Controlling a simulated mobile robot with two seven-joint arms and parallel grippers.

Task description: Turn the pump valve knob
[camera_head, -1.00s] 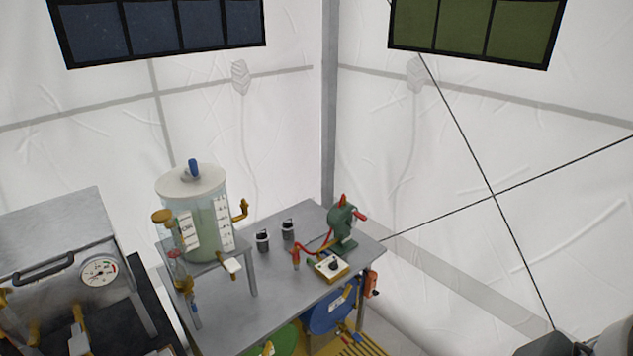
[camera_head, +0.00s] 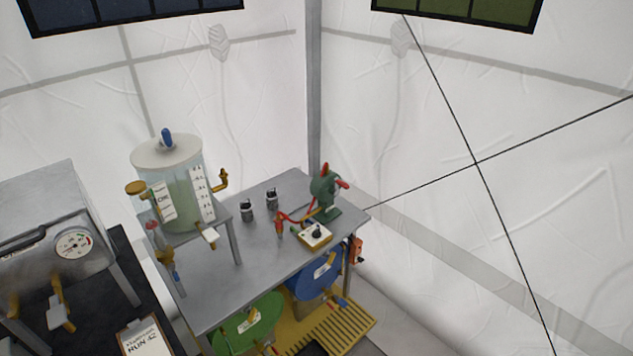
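A green pump-like device (camera_head: 325,193) with red parts stands at the back right of the grey metal table. A small yellow box with a pale top (camera_head: 314,238) sits in front of it and carries a black knob (camera_head: 316,232). Red tubing or cable (camera_head: 298,217) runs beside them. A clear tank (camera_head: 180,190) with a white lid stands on a raised stand at the left, with brass-coloured fittings and a pale lever (camera_head: 209,236). I cannot tell which part is the pump valve knob. Neither of my grippers is in view.
Two small black-and-grey canisters (camera_head: 258,204) stand mid-table. The table (camera_head: 240,278) is clear in front. Below it are a blue disc (camera_head: 318,276), a green disc (camera_head: 240,325) and yellow slatting (camera_head: 342,323). A metal box with a gauge (camera_head: 74,243) and a clipboard (camera_head: 144,338) are left.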

